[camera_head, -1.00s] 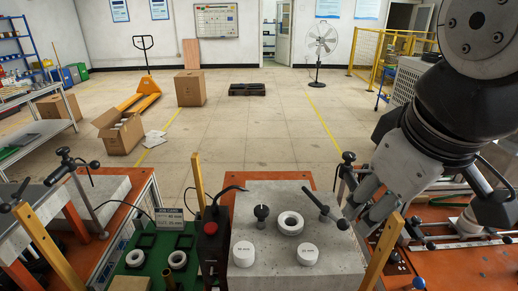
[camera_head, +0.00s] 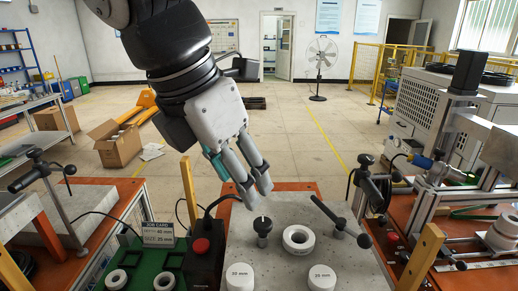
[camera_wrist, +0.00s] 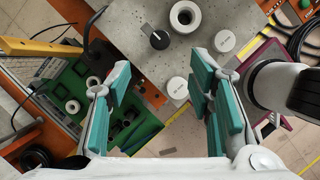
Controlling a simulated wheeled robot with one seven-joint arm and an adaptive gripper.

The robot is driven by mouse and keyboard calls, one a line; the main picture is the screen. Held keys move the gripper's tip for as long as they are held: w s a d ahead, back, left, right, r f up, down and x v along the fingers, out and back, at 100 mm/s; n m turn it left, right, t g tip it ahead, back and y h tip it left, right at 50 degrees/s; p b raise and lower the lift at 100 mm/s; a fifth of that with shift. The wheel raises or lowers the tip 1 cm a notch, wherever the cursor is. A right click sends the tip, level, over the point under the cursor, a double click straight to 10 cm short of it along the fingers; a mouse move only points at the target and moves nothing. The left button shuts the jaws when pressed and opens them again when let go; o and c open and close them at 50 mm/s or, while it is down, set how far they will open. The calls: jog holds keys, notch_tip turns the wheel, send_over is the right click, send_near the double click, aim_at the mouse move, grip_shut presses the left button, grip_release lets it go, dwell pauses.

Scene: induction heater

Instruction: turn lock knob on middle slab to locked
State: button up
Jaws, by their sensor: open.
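The middle slab (camera_head: 275,262) is a grey block at the bottom centre of the head view. Its lock knob (camera_head: 263,226) is small and black with a white pointer mark, standing near the slab's back left; it also shows in the wrist view (camera_wrist: 159,39). My gripper (camera_head: 254,197) is open and empty, fingers pointing down just above and behind the knob in the head view. In the wrist view the knob lies beyond the gap between the teal-padded fingers (camera_wrist: 160,76). I see no contact. I cannot tell whether the pointer marks locked.
A white ring (camera_head: 298,239) and two white discs, left (camera_head: 240,277) and right (camera_head: 321,277), sit on the slab. A black bar handle (camera_head: 348,228) rises at its right. A black box with a red button (camera_head: 201,246) and a yellow post (camera_head: 188,196) stand at the left.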

aim_at(262, 223)
jog(key=x, duration=1.1)
jog(key=shift+f+b, duration=0.15)
jog(key=shift+b, duration=0.2)
grip_shut()
